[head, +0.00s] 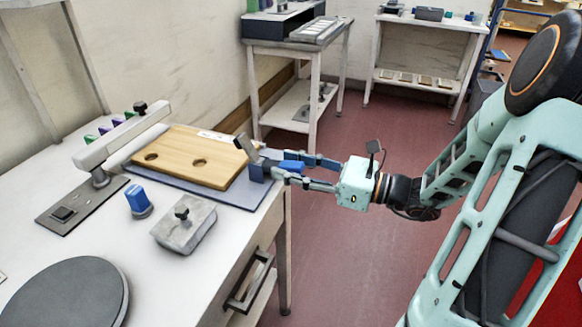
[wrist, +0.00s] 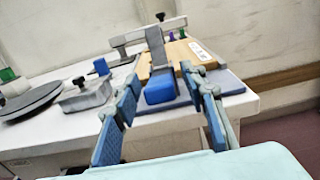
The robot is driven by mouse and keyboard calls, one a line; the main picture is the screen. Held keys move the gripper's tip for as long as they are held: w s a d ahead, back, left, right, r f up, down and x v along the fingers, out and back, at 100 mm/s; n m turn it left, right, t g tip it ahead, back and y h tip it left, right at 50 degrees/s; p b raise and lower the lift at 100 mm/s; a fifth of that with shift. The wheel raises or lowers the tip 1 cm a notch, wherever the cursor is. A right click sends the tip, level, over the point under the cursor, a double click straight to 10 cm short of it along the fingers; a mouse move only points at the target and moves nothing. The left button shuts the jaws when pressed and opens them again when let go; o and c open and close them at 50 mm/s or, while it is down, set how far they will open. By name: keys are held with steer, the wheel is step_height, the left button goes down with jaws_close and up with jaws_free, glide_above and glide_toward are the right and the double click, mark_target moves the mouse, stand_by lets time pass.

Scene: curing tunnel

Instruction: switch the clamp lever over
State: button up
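The clamp lever is a grey bar (head: 246,147) with a blue grip (head: 257,172), at the near right edge of the wooden board (head: 190,156). The lever stands tilted up from the board's edge. In the wrist view its blue grip (wrist: 160,88) points toward me and its grey bar (wrist: 155,48) runs up and away. My gripper (head: 280,165) reaches in from the right at the table edge. Its blue-padded fingers are open, one on each side of the grip; in the wrist view gaps show on both sides. The lever's pivot is hard to make out.
The board has two holes and lies on a blue-grey mat (head: 250,195). A pale bar on a post (head: 122,135), a blue knob (head: 138,200), a grey lidded block (head: 184,226) and a dark disc (head: 68,296) share the white table. Open floor lies right of the table.

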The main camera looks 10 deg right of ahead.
steer(key=shift+c, duration=0.6)
jaws_close()
steer(key=shift+r+p, duration=0.15)
steer(key=shift+p, duration=0.15)
